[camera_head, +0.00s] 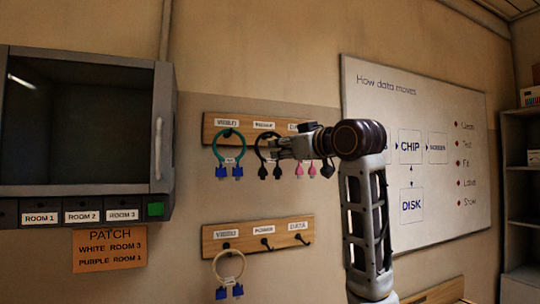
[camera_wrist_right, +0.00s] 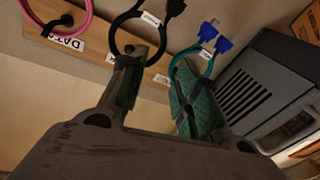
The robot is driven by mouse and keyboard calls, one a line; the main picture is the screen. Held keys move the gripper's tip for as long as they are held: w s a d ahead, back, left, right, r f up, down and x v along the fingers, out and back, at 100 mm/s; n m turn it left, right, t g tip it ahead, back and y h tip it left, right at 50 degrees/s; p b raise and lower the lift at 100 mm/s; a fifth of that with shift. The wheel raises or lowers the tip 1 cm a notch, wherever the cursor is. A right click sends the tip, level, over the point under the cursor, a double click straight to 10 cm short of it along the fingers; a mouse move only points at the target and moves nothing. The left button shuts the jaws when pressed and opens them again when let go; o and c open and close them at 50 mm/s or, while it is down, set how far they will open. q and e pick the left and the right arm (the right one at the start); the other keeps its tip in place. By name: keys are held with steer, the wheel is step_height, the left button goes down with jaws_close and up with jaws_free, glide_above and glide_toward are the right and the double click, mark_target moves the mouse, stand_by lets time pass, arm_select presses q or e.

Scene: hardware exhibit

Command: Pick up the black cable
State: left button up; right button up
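The black cable (camera_head: 262,162) hangs as a loop with black plugs on the middle hook of the upper wooden rack (camera_head: 211,133). My right gripper (camera_head: 273,149) reaches in from the right, its fingertips at the loop's right side. In the right wrist view the gripper (camera_wrist_right: 157,76) is open with a gap between its fingers. The black cable's loop (camera_wrist_right: 113,38) shows just beyond the left finger's tip there; whether they touch I cannot tell. My left gripper is not in view.
A teal cable (camera_head: 216,147) with blue plugs hangs close left of the black one, and a pink cable (camera_head: 299,168) hangs right, partly hidden. The lower rack (camera_head: 216,238) holds a cream cable (camera_head: 215,262); its other hooks are empty. A dark cabinet (camera_head: 165,120) stands left.

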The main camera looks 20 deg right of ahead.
mark_target(258, 148)
steer(key=shift+w, duration=0.1)
steer(key=shift+p+x, duration=1.35)
steer(key=shift+x, duration=2.9)
steer(key=shift+w, duration=0.15)
steer(key=shift+p+x, duration=1.35)
steer(key=shift+x, duration=1.15)
steer(key=shift+d, duration=0.1)
steer(key=shift+c, duration=0.4)
jaws_close()
